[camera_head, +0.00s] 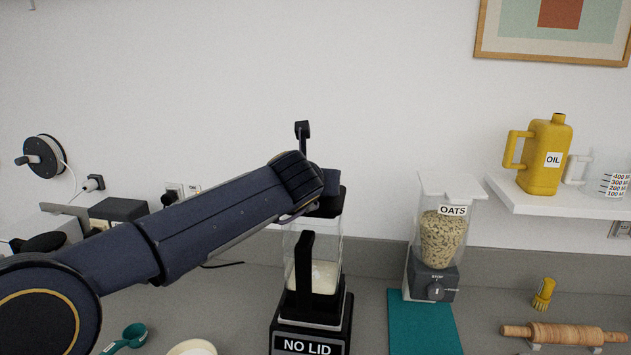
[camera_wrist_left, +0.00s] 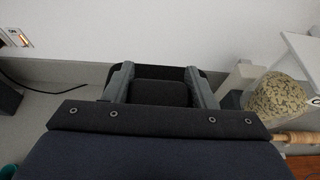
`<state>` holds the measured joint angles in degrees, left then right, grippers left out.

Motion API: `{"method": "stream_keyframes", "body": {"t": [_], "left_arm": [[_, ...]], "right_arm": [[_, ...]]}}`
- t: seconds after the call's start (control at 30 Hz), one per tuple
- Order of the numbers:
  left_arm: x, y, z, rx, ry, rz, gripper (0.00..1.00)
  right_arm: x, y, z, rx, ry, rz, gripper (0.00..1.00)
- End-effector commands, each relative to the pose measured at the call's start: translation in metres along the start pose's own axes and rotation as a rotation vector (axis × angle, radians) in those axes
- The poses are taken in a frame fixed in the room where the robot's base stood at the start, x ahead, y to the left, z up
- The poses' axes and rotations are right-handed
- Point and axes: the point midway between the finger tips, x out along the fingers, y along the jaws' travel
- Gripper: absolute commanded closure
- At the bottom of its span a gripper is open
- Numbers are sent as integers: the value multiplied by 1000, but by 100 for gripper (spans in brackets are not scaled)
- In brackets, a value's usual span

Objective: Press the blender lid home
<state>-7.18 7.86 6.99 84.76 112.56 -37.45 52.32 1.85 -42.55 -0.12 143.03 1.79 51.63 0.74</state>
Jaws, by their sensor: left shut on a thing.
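The blender (camera_head: 310,318) stands on the counter, a clear jar on a black base labelled NO LID, with pale contents low in the jar. The black blender lid (camera_head: 327,206) is at the top of the jar; I cannot tell whether it is seated or slightly above the rim. My left gripper (camera_head: 303,213) reaches in from the left over the jar, and my own arm hides part of the lid. In the left wrist view, its two grey fingers (camera_wrist_left: 160,88) are shut on the lid's raised dark middle (camera_wrist_left: 160,94). My right gripper is not in view.
A dispenser labelled OATS (camera_head: 441,238) stands right of the blender, behind a teal mat (camera_head: 423,325). A yellow OIL jug (camera_head: 545,158) is on a white shelf (camera_head: 560,204). A rolling pin (camera_head: 567,334), yellow brush (camera_head: 543,294) and teal scoop (camera_head: 134,335) lie on the counter.

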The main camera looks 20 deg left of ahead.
Motion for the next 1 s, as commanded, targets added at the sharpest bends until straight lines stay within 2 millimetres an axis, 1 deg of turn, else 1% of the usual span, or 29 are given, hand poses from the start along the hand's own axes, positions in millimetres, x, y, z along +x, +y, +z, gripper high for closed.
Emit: {"method": "stream_keyframes", "body": {"t": [0.17,1.0], "left_arm": [[-1,0,1,0,-1,0,66],[0,0,0,0,0,0,66]], "right_arm": [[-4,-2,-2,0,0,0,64],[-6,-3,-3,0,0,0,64]]}}
